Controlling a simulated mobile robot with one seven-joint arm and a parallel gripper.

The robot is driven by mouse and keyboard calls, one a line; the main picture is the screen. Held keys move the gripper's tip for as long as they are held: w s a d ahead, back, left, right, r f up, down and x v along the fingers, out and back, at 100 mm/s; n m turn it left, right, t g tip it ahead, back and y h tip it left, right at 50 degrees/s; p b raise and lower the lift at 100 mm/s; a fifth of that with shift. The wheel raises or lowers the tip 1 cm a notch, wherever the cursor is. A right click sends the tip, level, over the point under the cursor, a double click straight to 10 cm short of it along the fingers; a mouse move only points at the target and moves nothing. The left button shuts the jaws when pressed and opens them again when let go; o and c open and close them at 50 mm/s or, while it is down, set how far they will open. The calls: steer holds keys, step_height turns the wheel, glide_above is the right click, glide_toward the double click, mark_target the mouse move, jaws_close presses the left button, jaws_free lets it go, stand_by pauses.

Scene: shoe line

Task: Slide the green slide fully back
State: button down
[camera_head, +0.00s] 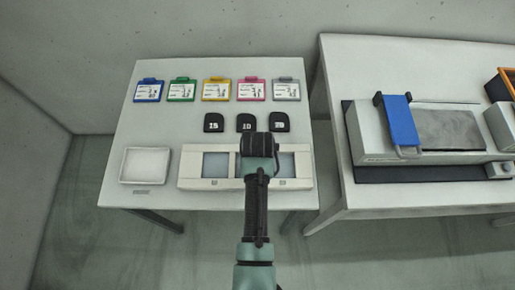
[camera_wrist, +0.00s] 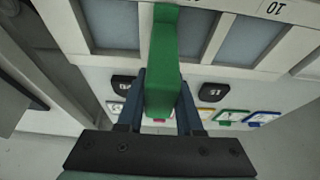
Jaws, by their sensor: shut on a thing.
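The green slide (camera_wrist: 163,60) shows in the wrist view as an upright green bar, its far end over the divider between windows of the white panel (camera_wrist: 205,65). My gripper (camera_wrist: 161,85) is shut on it, one dark finger on each side. In the head view my gripper (camera_head: 258,150) is over the right half of the white panel (camera_head: 187,166), and the green slide is hidden behind it. I cannot tell how far along its travel the slide is.
Several coloured cards, including a green one (camera_head: 181,90), line the table's back. Black tags, one marked 15 (camera_head: 214,122), lie behind the panel. A white tray (camera_head: 123,164) sits left. A machine with a blue lever (camera_head: 400,120) stands on the right table (camera_head: 385,60).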

steer(key=a+b, duration=0.2)
steer(key=a, duration=1.9)
steer(key=shift+b, duration=0.3)
steer(key=shift+a, duration=0.1)
steer(key=c, duration=0.6)
jaws_free()
steer(key=shift+a, duration=0.1)
steer(key=shift+o, duration=0.2)
steer(key=shift+r, duration=0.2)
steer(key=v, duration=1.2)
steer(key=shift+s+r, duration=0.25)
steer(key=shift+r, duration=0.05)
